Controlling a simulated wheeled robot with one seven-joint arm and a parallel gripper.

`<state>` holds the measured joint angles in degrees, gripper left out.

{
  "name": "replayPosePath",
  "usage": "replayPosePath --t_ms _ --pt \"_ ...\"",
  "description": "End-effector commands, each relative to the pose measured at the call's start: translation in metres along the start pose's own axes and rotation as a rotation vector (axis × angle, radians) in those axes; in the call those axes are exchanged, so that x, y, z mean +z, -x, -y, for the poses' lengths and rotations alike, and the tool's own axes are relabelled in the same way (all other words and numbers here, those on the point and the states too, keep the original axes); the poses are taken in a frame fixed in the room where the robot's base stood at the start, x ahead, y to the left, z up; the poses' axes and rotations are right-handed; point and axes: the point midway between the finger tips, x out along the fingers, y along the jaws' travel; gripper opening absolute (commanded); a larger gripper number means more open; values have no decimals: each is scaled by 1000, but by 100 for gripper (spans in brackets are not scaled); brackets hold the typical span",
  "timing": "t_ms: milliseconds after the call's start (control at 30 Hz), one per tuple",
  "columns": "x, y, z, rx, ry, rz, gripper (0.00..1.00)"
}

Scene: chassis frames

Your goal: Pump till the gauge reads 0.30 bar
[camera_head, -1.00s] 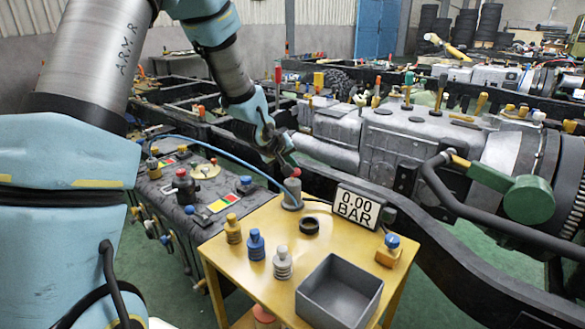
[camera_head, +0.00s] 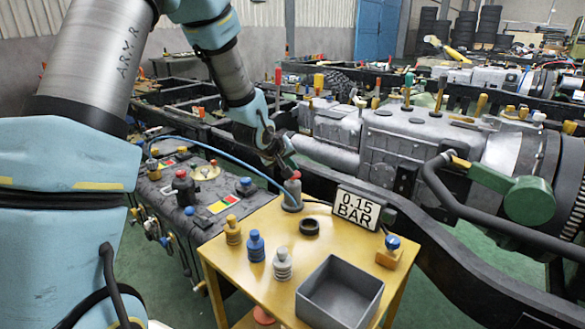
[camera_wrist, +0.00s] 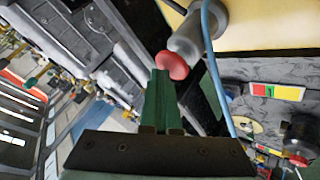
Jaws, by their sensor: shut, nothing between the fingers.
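The gauge (camera_head: 357,207) is a white display on the yellow table and reads 0.15 BAR. The pump (camera_head: 291,194) is a grey upright cylinder with a red knob (camera_head: 296,174) on top, at the table's back edge. In the wrist view the pump (camera_wrist: 187,40) and its red knob (camera_wrist: 172,65) show just beyond my fingertips. My gripper (camera_head: 290,164) is at the knob, slightly above it. Its green fingers (camera_wrist: 160,75) are shut with nothing between them. I cannot tell whether the fingertips touch the knob.
A blue hose (camera_head: 230,155) runs behind the pump. On the yellow table (camera_head: 262,214) stand yellow, blue and pale ribbed pieces, a black ring (camera_head: 309,227), a grey open bin (camera_head: 340,293) and a blue-topped block (camera_head: 389,252). A dark chassis rail (camera_head: 440,235) passes close behind the table.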

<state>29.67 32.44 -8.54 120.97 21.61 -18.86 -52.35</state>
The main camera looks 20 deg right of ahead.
Motion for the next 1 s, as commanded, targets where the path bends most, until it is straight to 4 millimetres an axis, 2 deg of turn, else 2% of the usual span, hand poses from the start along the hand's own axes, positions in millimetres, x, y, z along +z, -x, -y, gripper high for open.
replayPosePath --t_ms 500,1000 --pt "-14 21 -15 -1 1 2 0" --pt "-19 26 -19 0 0 0 0"
